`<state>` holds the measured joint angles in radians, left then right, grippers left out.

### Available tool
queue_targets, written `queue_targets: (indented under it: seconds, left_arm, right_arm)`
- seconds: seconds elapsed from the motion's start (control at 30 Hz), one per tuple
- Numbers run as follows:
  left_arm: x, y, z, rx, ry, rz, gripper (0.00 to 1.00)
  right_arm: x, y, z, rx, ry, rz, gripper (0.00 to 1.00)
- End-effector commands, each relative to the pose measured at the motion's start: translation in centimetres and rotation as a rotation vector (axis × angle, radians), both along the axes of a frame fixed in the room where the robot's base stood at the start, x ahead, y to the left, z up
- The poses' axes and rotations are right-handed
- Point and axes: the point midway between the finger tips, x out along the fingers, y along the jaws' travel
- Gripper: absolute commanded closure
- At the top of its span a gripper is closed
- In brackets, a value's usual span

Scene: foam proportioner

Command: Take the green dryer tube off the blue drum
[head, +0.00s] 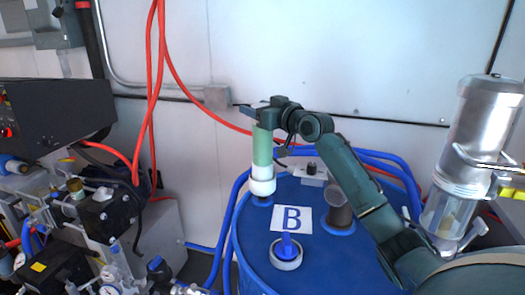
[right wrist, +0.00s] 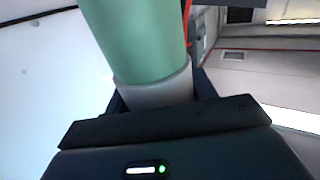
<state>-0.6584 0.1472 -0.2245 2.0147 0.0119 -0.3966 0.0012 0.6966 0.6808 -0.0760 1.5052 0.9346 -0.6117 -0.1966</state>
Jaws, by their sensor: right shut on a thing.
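The green dryer tube (head: 262,147) stands upright over the back left of the blue drum's top (head: 262,240). Its white lower end is close above a dark blue fitting (head: 262,201); I cannot tell whether they touch. My right gripper (head: 262,114) is shut on the tube's top end. In the right wrist view, the green tube (right wrist: 138,38) runs up out of the picture, and its pale end collar (right wrist: 158,88) sits between my fingers (right wrist: 158,103). My left gripper is not in view.
A label "B" (head: 291,219), a blue-handled cap (head: 287,253) and a brown fitting (head: 339,212) are on the drum top. Blue hoses (head: 385,157) run behind it. A clear-and-silver canister (head: 484,120) stands right. Black machinery (head: 60,115) and red hoses (head: 150,90) are left.

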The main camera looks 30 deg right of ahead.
Motion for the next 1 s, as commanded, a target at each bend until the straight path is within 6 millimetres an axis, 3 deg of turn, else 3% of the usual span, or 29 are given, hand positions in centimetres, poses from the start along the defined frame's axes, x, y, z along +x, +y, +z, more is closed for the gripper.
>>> queue_targets:
  seconds: [0.57,0.83,1.0]
  left_arm:
    - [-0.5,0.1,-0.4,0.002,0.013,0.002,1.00]
    - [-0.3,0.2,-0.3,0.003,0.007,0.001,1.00]
    - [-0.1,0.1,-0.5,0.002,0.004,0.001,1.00]
  right_arm:
    - [0.0,0.0,0.0,0.001,-0.001,0.000,0.97]
    - [0.0,0.0,0.6,0.001,-0.007,0.000,0.97]
    - [-0.1,-0.1,3.1,-0.001,-0.011,-0.001,0.97]
